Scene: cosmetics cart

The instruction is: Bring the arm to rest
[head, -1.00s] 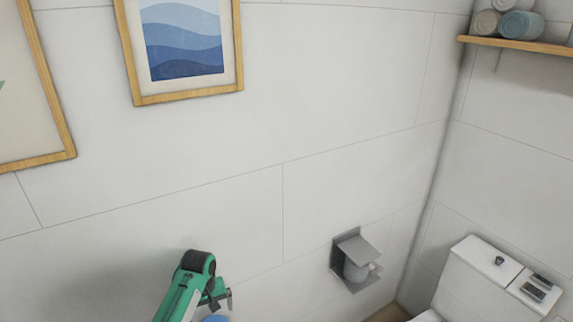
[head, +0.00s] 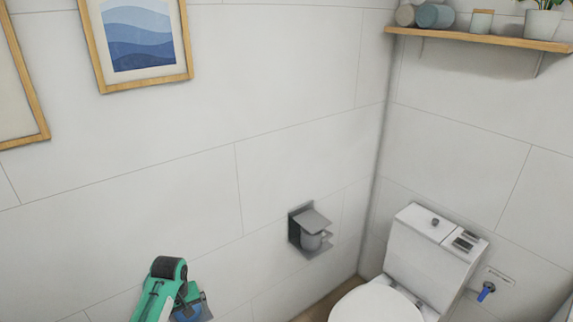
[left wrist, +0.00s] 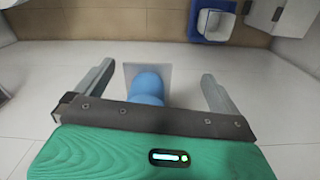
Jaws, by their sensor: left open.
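My left arm is green with a dark wrist and comes in at the bottom left of the head view. Its gripper (head: 192,300) is partly cut off there, in front of the white wall. In the left wrist view the gripper (left wrist: 155,72) has its two grey fingers wide apart. A rounded blue object (left wrist: 147,86) on a pale square plate shows between and beyond the fingers; no finger touches it in the picture. Blue also shows by the gripper in the head view (head: 188,313). My right gripper is out of view.
A grey paper holder (head: 310,232) is on the wall. A white toilet (head: 430,260) stands in the right corner, below a wooden shelf (head: 480,39) with rolled towels and a plant. A framed wave picture (head: 138,38) hangs upper left. A blue-and-white item (left wrist: 212,20) shows in the wrist view.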

